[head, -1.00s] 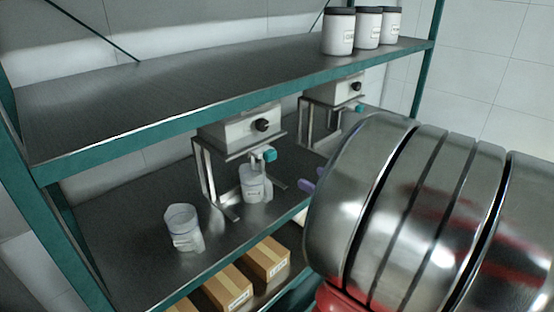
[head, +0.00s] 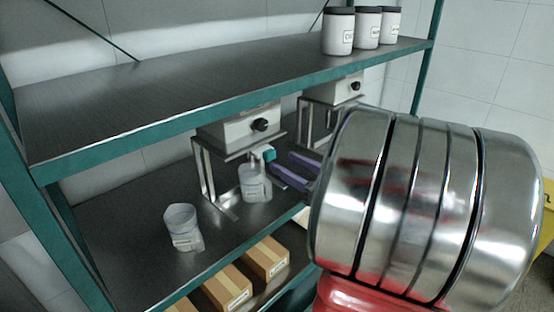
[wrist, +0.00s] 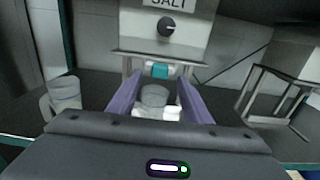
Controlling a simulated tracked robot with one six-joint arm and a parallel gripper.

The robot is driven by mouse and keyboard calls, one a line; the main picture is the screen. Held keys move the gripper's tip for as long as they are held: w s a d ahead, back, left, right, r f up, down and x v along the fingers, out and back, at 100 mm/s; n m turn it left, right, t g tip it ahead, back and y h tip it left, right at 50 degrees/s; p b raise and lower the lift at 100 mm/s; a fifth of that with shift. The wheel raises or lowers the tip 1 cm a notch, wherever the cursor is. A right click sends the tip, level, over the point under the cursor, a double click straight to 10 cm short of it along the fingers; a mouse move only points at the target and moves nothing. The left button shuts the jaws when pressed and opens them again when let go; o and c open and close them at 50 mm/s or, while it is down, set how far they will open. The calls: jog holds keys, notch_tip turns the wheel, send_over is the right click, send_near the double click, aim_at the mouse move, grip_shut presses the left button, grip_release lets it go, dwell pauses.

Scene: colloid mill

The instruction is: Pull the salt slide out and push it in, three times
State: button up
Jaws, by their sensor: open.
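The salt dispenser (wrist: 168,30), a grey box with a SALT label and black knob, sits on a metal stand. It shows in the head view (head: 238,130) on the lower shelf. Its slide has a teal handle (wrist: 158,70), also seen in the head view (head: 269,155). My gripper (wrist: 158,82), with purple fingers, is open and faces the handle. The handle appears between the fingertips in the wrist view; whether they touch it cannot be told. In the head view my gripper (head: 281,163) is just right of the handle. A clear beaker (head: 254,184) stands under the dispenser.
Another beaker (head: 183,228) stands left on the lower shelf. A second dispenser (head: 340,90) stands to the right, partly hidden by my arm. The upper shelf (head: 150,95) runs above, with several white jars (head: 339,32). Cardboard boxes (head: 266,258) lie below.

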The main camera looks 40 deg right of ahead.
aim_at(273, 156)
jog(key=shift+w, duration=2.3)
jog(key=shift+c, duration=0.6)
grip_shut()
